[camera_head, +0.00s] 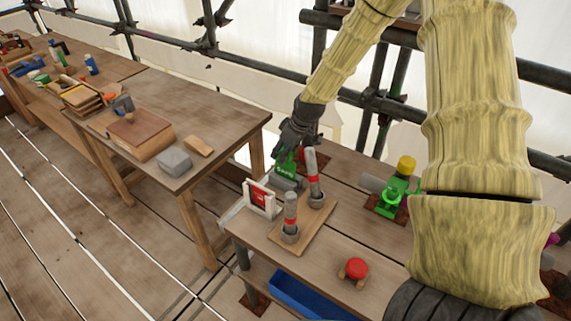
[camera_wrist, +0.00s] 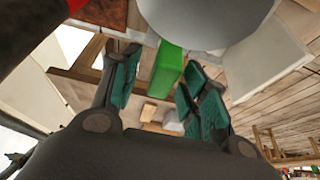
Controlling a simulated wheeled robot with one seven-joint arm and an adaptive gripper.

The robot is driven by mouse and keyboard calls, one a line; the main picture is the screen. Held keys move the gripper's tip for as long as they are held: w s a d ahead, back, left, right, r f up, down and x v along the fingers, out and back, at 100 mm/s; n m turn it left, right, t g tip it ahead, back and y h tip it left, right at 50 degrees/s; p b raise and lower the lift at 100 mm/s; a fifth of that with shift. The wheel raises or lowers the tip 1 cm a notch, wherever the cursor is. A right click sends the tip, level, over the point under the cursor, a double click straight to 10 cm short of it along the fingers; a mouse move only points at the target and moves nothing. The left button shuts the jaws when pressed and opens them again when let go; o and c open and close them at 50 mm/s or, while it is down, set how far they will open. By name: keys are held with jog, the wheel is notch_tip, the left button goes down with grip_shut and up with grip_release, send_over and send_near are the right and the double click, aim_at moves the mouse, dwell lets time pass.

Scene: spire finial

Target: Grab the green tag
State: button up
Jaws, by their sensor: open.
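The green tag (camera_head: 286,167) has pale lettering on its face and stands upright at the back of the near bench, by a grey block and a red-and-white framed piece. My gripper (camera_head: 291,146) reaches down from above, right at the tag. In the wrist view the tag (camera_wrist: 168,68) appears as a green block between the teal-padded fingers of my gripper (camera_wrist: 161,88). The fingers are spread, with a visible gap on both sides of the tag. The tag's lower part is hidden in the head view.
Two grey cylinders with red bands (camera_head: 290,218) stand on a wooden board close in front. The red-and-white frame (camera_head: 263,198) is left of them. Scaffold pipes (camera_head: 345,94) run behind the bench.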

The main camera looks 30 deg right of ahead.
grip_shut()
dwell(0.3)
